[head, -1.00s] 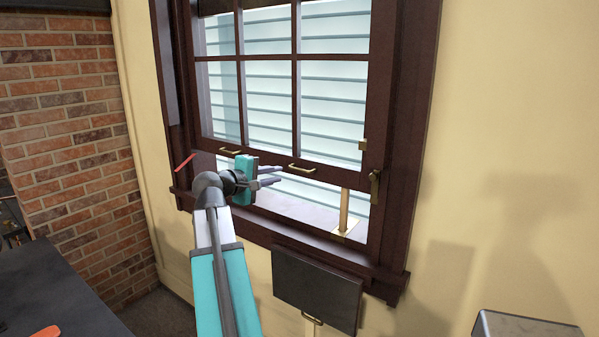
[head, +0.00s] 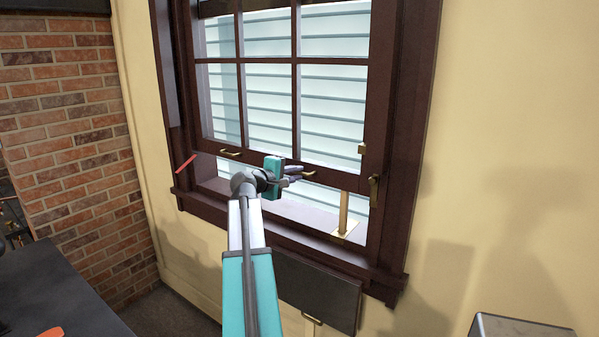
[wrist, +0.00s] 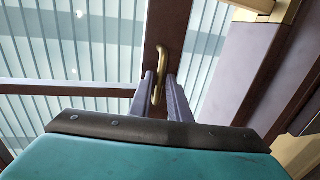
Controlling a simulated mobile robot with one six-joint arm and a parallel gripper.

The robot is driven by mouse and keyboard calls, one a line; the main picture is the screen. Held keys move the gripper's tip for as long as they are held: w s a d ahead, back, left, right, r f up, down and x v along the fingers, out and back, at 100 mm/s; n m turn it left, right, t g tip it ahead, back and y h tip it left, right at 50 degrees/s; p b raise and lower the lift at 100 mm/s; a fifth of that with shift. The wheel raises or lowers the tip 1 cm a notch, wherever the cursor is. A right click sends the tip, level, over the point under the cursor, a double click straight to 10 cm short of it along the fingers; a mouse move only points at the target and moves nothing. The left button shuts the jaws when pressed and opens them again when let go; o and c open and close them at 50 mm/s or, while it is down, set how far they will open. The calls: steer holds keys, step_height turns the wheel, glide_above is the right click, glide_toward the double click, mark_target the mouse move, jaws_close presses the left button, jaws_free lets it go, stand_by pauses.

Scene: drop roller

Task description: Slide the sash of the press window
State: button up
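The window's dark brown sash (head: 222,152) is raised, with an open gap between its bottom rail and the sill. A left brass handle (head: 231,152) and a right brass handle (head: 309,173) are on that rail. My gripper (head: 299,175) is at the right handle, its fingers hiding part of it. In the wrist view the handle (wrist: 161,62) runs between the tips of my gripper (wrist: 160,82). The two fingers stand apart; whether either touches the handle I cannot tell. A brass post (head: 343,213) stands upright on the sill below the sash's right part.
A brass latch (head: 374,187) is on the right frame, and a small brass block (head: 362,148) is on the sash's right side. A red strip (head: 186,163) sticks out at left. A dark panel (head: 316,290) hangs below the sill. A grey box (head: 522,325) is at lower right.

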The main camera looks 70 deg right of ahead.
mark_target(305, 126)
steer(key=shift+x, duration=1.05)
steer(key=shift+c, duration=0.3)
jaws_close()
steer(key=shift+r, duration=0.1)
step_height(305, 126, up, 16)
steer(key=p, duration=0.5)
steer(key=shift+r, duration=0.1)
steer(key=shift+o, duration=0.3)
jaws_free()
